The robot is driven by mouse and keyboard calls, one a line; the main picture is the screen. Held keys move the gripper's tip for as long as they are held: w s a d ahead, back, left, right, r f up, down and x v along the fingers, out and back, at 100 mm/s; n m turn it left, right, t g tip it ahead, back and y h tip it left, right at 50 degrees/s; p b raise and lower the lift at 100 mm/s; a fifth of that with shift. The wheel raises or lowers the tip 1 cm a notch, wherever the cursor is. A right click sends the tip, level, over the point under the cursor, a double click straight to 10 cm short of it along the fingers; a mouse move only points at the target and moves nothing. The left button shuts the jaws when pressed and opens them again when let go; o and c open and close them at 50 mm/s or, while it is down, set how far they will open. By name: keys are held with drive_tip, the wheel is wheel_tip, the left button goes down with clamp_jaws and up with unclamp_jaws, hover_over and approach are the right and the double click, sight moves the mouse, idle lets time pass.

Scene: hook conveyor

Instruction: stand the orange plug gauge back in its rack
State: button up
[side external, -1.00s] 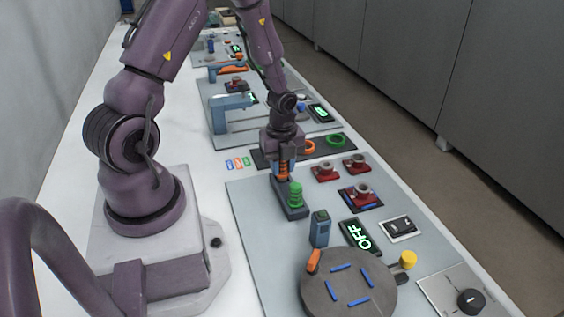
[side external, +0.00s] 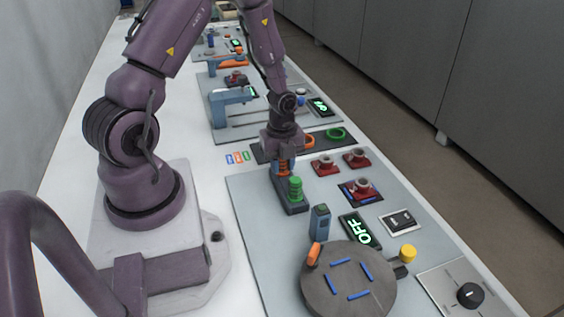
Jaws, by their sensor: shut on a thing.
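The orange plug gauge (side external: 284,168) is under my gripper (side external: 284,162), whose jaws are shut on it. It is upright, at the far end of the dark blue-grey rack (side external: 292,208). Its lower end meets the rack in the picture, but I cannot tell how far it is seated, as the jaws and rack hide part of it.
A grey turntable (side external: 347,285) with blue strips and an orange tab is in front. A blue-grey post (side external: 319,223) stands between it and the rack. Red fixtures (side external: 325,165) are to the right. A dark mat (side external: 318,142) with orange and green rings lies behind.

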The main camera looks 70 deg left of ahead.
drive_tip(key=o, duration=1.4)
drive_tip(key=shift+r, duration=3.55)
